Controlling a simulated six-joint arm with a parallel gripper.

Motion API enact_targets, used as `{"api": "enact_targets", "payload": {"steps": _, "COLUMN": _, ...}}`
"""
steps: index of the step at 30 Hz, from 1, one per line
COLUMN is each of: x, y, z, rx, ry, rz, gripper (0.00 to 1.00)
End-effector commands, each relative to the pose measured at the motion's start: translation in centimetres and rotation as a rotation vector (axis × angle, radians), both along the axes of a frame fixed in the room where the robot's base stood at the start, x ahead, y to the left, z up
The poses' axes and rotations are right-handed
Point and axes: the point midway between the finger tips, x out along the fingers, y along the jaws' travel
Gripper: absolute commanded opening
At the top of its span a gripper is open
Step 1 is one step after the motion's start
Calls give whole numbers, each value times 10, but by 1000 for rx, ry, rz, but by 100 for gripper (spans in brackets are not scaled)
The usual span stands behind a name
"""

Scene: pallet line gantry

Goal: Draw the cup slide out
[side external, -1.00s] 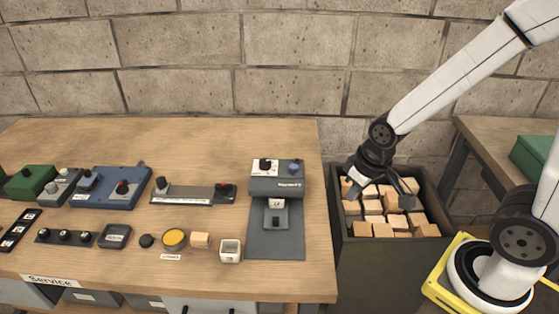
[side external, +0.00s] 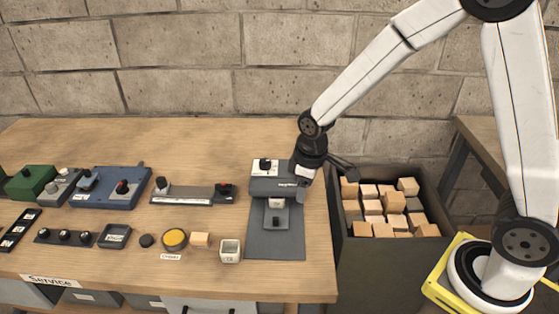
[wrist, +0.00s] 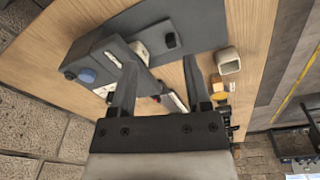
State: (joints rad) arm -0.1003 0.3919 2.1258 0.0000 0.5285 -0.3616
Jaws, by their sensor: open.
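The grey dispenser-like machine (side external: 277,187) stands near the table's right end, with a white panel, a dark knob and a blue knob on top. It also shows in the wrist view (wrist: 92,62). A grey slide (side external: 268,215) extends from its front over a dark mat (side external: 276,243). A small white cup (side external: 276,203) sits on the slide close to the machine, with a black knob (side external: 276,222) in front; the knob shows in the wrist view (wrist: 170,40). My gripper (side external: 322,184) is open and empty, beside the machine's right side and above the table edge.
A dark bin (side external: 380,262) of wooden blocks stands right of the table. A white square cup (side external: 230,250), a wooden block (side external: 200,240) and a yellow button (side external: 174,239) lie left of the mat. A long grey fixture (side external: 185,195) is left of the machine.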

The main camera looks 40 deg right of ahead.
Motion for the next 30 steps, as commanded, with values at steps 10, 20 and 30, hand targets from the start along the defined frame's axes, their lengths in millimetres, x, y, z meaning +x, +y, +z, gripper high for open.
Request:
{"api": "enact_targets", "payload": {"steps": 10, "x": 49, "y": 31, "z": -37, "rx": -22, "ry": 78, "rz": 270, "gripper": 62}}
{"api": "enact_targets", "payload": {"steps": 20, "x": 57, "y": 38, "z": -45, "rx": -25, "ry": 93, "rz": 326, "gripper": 62}}
{"api": "enact_targets", "payload": {"steps": 30, "x": 57, "y": 38, "z": -59, "rx": -25, "ry": 95, "rz": 324, "gripper": 62}}
